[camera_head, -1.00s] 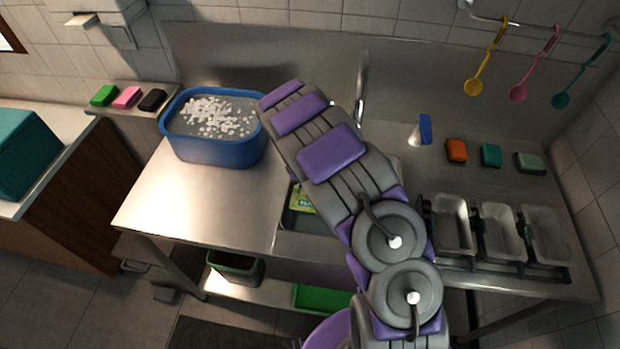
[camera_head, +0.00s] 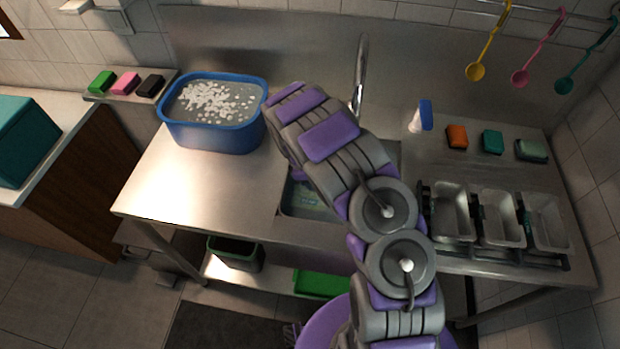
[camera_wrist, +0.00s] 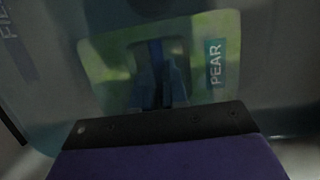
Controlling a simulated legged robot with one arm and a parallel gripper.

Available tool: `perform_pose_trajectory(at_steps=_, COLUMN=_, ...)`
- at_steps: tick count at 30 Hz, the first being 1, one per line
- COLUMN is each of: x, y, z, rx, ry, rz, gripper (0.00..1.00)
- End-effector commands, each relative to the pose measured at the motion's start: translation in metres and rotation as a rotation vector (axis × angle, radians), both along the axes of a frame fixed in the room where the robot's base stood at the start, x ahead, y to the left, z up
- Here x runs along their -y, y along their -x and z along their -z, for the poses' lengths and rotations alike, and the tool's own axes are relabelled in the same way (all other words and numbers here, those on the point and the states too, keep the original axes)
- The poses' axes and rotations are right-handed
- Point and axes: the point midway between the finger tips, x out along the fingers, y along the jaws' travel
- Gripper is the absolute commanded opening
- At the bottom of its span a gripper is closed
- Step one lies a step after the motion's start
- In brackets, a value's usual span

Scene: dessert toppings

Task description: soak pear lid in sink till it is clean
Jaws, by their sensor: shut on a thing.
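The pear lid (camera_wrist: 107,66) fills the middle of the wrist view. The sink (camera_head: 297,208) is partly hidden by my arm in the head view; the lid shows only faintly there. My gripper is hidden behind my arm in that view. I cannot tell how clean the lid is.
A blue tub (camera_head: 215,137) of foamy water stands left on the counter (camera_head: 190,190). The faucet (camera_head: 360,75) rises behind the sink. Metal trays (camera_head: 498,222), sponges (camera_head: 457,137) and a spray bottle (camera_head: 420,118) are at right.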

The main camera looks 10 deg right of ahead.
Motion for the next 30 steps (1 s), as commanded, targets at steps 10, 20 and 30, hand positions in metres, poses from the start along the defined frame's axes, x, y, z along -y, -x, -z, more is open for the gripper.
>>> perform_pose_trajectory(at_steps=10, x=-0.001, y=0.000, z=0.025, rx=-0.002, ry=0.001, rz=0.000, gripper=0.00)
perform_pose_trajectory(at_steps=20, x=-0.002, y=0.000, z=0.037, rx=-0.001, ry=0.001, rz=0.000, gripper=0.00)
perform_pose_trajectory(at_steps=30, x=-0.003, y=-0.001, z=0.037, rx=0.001, ry=0.001, rz=0.000, gripper=0.17)
